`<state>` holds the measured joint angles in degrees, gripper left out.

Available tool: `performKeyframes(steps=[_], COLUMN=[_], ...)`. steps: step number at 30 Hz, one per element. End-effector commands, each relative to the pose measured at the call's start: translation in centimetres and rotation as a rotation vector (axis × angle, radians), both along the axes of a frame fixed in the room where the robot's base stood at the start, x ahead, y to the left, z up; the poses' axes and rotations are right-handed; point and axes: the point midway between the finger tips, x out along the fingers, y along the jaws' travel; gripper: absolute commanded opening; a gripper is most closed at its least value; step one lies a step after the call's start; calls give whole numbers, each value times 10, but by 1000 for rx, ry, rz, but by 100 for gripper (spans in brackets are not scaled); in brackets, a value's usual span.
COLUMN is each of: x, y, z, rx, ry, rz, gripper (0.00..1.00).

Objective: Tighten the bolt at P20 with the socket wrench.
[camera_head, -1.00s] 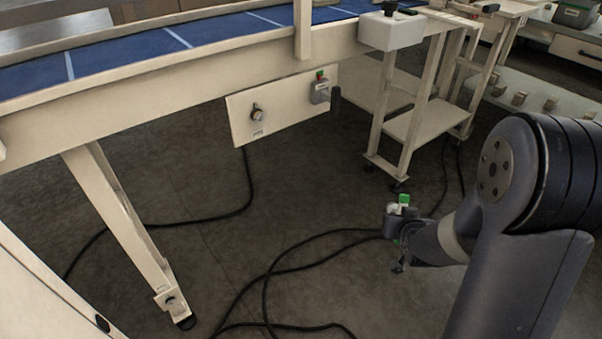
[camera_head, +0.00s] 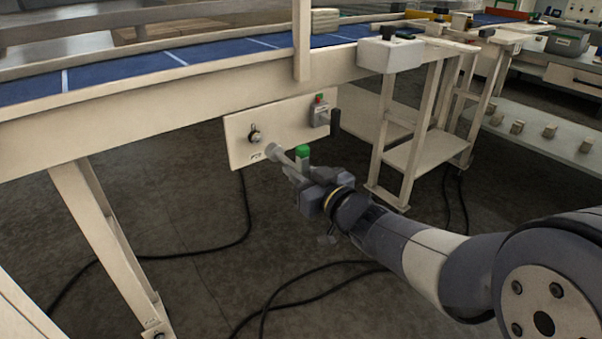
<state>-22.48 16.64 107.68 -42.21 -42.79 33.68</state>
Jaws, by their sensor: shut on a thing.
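The bolt (camera_head: 255,136) sits on a cream panel (camera_head: 243,152) hung under the conveyor frame. A small label is below it, too small to read. My gripper (camera_head: 307,180) is shut on the socket wrench (camera_head: 281,157), which has a grey socket end and a green part. The socket end points up and left toward the panel, just right of and below the bolt in the picture. It does not cover the bolt, and I cannot tell the gap in depth. The gripper's fingers are small and partly hidden by the wrench and wrist.
A switch box with a red and green top and a dark handle (camera_head: 322,113) is on the panel's right side. A conveyor leg (camera_head: 105,235) stands at left, a cream stand (camera_head: 415,150) at right. Black cables (camera_head: 243,215) lie on the floor.

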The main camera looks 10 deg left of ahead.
Motion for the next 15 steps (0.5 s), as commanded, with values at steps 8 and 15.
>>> performKeyframes(steps=[8,15], x=[8,16], y=[9,18], z=[0,0], rx=[1,1], ry=[-1,-1], rz=[0,-1], gripper=[0,0])
